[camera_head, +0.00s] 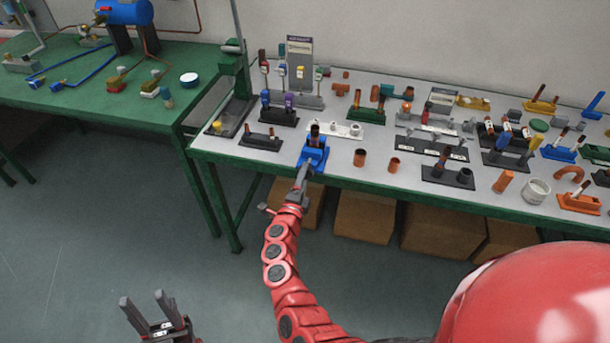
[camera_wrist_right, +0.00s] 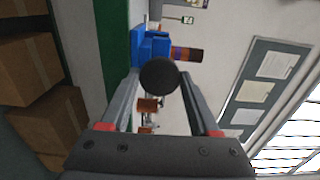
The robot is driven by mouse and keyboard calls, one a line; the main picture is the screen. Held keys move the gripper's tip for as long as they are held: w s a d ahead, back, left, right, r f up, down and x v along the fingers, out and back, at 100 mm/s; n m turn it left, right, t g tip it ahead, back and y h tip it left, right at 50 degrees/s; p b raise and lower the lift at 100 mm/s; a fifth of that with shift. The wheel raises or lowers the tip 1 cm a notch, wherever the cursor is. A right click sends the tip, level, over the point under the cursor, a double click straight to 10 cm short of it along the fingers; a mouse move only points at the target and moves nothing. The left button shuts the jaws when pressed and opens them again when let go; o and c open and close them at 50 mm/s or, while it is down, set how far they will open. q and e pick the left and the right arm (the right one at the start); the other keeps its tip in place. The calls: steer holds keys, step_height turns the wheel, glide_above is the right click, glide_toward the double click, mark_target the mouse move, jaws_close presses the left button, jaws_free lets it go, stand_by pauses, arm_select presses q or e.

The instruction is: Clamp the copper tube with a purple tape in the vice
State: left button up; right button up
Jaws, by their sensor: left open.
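The blue vice (camera_head: 313,153) stands at the front edge of the white-topped table. A copper tube with a purple tape (camera_head: 314,133) sits upright in it. In the right wrist view, the blue vice (camera_wrist_right: 151,48) has the tube (camera_wrist_right: 187,54) sticking out, its purple band close to the jaws. My right gripper (camera_head: 303,175) is at the front of the vice. Its fingers (camera_wrist_right: 160,80) lie either side of a round black knob (camera_wrist_right: 160,75); I cannot tell whether they press on it. My left gripper (camera_head: 144,301) is open and empty, low over the floor.
Two copper pieces (camera_head: 360,157) stand just right of the vice. A black holder (camera_head: 261,138) is left of it. Racks, tubes and fittings crowd the table's right side. A green table (camera_head: 100,95) is at left; cardboard boxes (camera_head: 364,217) lie under the white-topped table.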

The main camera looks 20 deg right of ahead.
steer(key=c, duration=0.5)
steer(key=shift+c, duration=0.2)
steer(key=m+b, duration=0.2)
steer(key=b, duration=0.2)
steer(key=shift+a+f+m, duration=0.1)
steer(key=shift+f+m, duration=0.05)
steer(key=shift+m, duration=0.25)
stand_by(0.6)
steer(key=shift+b, duration=0.35)
steer(key=shift+m+b, duration=1.4)
steer(key=shift+b, duration=0.65)
